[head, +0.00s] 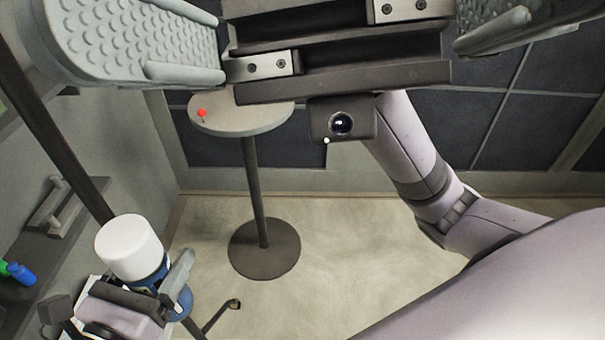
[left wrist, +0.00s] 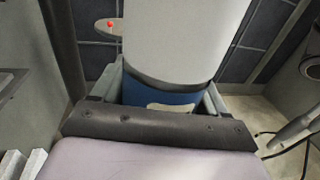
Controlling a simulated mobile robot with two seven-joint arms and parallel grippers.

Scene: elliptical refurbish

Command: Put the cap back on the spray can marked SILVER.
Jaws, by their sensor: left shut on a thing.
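My left gripper (head: 135,300) is at the lower left of the head view, shut on a blue can with a wide white cylindrical top (head: 130,246). In the left wrist view the white top (left wrist: 185,35) fills the upper middle, with a dark rim and the blue part (left wrist: 160,98) between the fingers below it. I cannot read SILVER or any other marking. I cannot tell whether the white part is a separate cap. My right gripper (head: 340,50) is large and close at the top of the head view. Its fingers are wide apart, with nothing seen between them.
A small round table (head: 240,122) on a dark post stands behind, with a small red object (head: 202,112) on it. A blue bottle (head: 20,273) lies at the left edge beside something green. A dark pole slants down the left.

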